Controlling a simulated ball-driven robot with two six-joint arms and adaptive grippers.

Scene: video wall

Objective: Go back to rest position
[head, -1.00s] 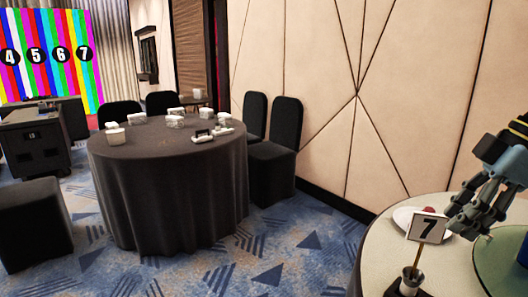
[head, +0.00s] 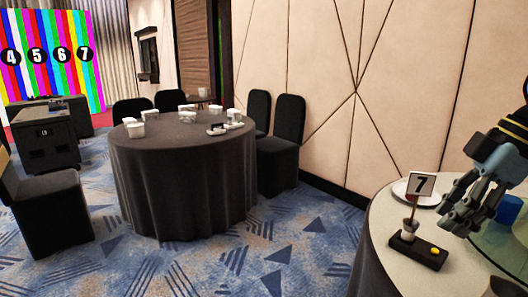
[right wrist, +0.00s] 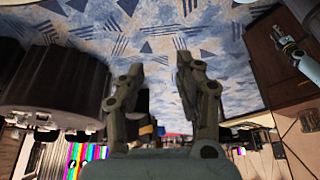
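My right gripper (head: 458,205) is at the right edge of the head view, over the near round table (head: 388,225). Its fingers point down and left, beside a number 7 card on a stand (head: 423,186). In the right wrist view its two fingers (right wrist: 156,62) are spread apart with nothing between them. A grey jointed thing (right wrist: 284,40) at the upper right of that view may be my left gripper; its finger state is unclear. No left gripper shows in the head view.
The near table bears a white plate (head: 402,190), a blue cup (head: 509,209) and a dark base with a yellow knob (head: 434,251). A dark-clothed round table (head: 180,185) with white items and black chairs (head: 287,130) stands farther off. Patterned carpet (head: 290,240) lies open between.

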